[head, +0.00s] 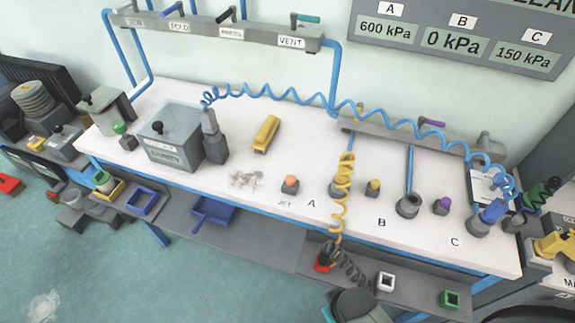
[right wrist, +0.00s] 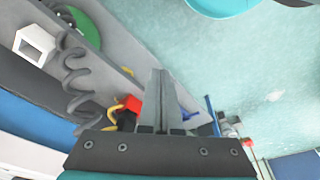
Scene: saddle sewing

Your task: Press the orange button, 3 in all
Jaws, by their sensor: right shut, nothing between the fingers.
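The orange button (head: 290,183) is a small orange cap on a dark square base. It stands on the white bench top (head: 330,235), left of the letter A, with a JET label in front of it. Nothing touches it. My right gripper (right wrist: 160,76) shows in the right wrist view, its fingers shut together and empty. Behind its fingers are a red part and a grey shelf, and the orange button is not in that view. I cannot make out either gripper in the head view.
A yellow button (head: 373,187) and a purple button (head: 442,205) stand further right on the bench. A coiled yellow hose (head: 340,208) hangs over the front edge. A yellow block (head: 266,134) and a grey box (head: 172,138) stand left. Pale scraps (head: 245,180) lie beside the orange button.

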